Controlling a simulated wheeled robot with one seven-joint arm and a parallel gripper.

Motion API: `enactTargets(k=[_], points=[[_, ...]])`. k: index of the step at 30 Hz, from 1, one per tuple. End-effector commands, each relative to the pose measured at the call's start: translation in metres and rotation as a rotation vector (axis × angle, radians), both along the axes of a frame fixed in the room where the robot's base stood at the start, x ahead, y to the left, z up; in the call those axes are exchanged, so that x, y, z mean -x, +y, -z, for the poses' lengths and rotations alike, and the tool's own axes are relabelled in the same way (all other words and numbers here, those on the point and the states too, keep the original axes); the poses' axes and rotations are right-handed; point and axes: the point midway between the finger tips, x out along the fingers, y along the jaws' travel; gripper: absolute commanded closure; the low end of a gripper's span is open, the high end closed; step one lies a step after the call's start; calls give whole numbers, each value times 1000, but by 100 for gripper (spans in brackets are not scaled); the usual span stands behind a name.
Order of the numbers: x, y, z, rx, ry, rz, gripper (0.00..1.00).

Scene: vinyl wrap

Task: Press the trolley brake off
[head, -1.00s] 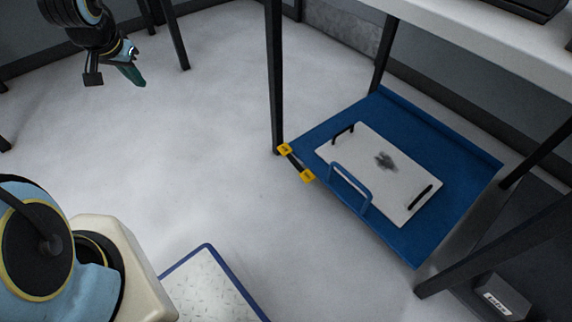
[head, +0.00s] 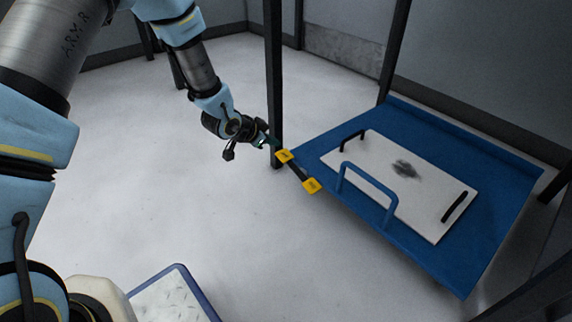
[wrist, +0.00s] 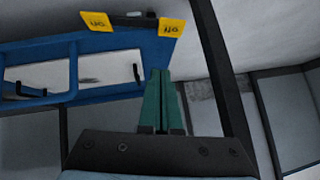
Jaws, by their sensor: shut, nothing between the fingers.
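The blue trolley (head: 440,262) stands low under the table frame. Its brake is a dark bar with two yellow pads at the trolley's left corner. The far pad (head: 284,156), beside the dark post, shows at right in the wrist view (wrist: 171,27); its label seems to read "off". The near pad (head: 311,186) shows at left in the wrist view (wrist: 97,21); its label seems to read "on", upside down. My gripper (head: 272,144), with green fingers (wrist: 161,72), is shut and empty, close to the far pad. Contact does not clearly show.
A white board (head: 370,170) with dark handles lies on the trolley, beside a blue trolley handle (head: 368,182). A dark post (head: 273,70) stands right by my gripper. A blue-edged platform (head: 170,300) is at the lower left. The floor left of the trolley is clear.

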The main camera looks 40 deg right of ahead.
Motion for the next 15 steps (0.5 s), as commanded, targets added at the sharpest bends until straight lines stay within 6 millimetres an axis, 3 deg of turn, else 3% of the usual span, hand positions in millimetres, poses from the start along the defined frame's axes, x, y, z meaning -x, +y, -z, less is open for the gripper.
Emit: enactTargets(k=[10, 15], points=[[1, -1, 1, 1, 0, 2, 100], [-1, -11, 13, 2, 0, 2, 100]])
